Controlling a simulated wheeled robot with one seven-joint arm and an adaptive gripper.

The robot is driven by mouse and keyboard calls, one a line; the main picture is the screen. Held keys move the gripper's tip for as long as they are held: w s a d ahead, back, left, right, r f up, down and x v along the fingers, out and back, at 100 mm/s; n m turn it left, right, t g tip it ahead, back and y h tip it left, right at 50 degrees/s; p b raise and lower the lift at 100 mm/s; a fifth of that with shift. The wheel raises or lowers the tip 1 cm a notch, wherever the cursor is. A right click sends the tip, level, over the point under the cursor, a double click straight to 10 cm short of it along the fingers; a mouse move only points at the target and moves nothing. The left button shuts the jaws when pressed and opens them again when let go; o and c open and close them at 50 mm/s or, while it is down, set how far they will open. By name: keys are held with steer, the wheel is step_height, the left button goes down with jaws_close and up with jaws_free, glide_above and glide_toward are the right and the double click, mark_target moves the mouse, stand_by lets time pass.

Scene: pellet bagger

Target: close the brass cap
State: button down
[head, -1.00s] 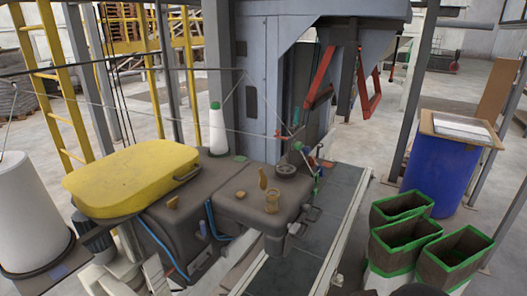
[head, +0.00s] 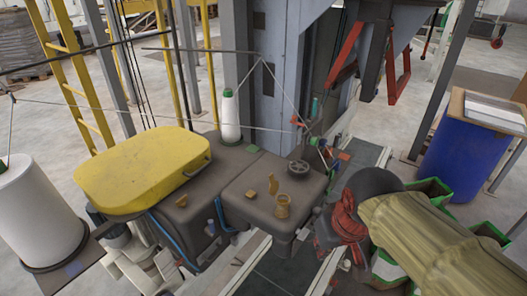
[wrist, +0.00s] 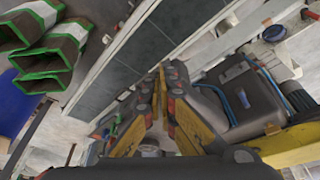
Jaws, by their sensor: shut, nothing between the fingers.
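The brass fitting (head: 283,207) stands on top of the dark machine housing in the head view. It looks like a short cup with an open top. The brass cap (head: 273,185) looks like a small flap standing up just behind its rim, not lying over it. My gripper (wrist: 164,72) is shut and empty in the wrist view, its yellow-and-black fingers meeting at the tips. In the head view my arm comes in from the right, with the gripper end to the right of the fitting and apart from it. I cannot make out the cap in the wrist view.
A black handwheel (head: 299,168) sits behind the fitting. A smaller brass piece (head: 251,194) is at its left. A yellow cover (head: 142,170) lies on the left housing. A white thread cone (head: 230,117) stands behind. A blue drum (head: 466,150) is at the right.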

steer(key=w+a+r+n+g+p, duration=0.25)
steer(key=w+a+r+p, duration=0.35)
steer(key=w+r+p, duration=0.5)
step_height(320, 180, up, 4)
steer(key=n+p, duration=0.6)
glide_above(273, 185)
steer(key=w+a, duration=0.5)
step_height(273, 185, down, 9)
steer(key=s+d+p, duration=0.1)
steer(key=s+d, duration=0.1)
steer(key=shift+d+y+p, duration=0.25)
steer(key=shift+y+p, duration=0.05)
steer(key=shift+p, duration=0.1)
steer(key=shift+s+r+g, duration=0.15)
steer(key=shift+g, duration=0.1)
steer(key=shift+d, duration=0.1)
steer(key=shift+d+b, duration=0.1)
steer(key=shift+b, duration=0.4)
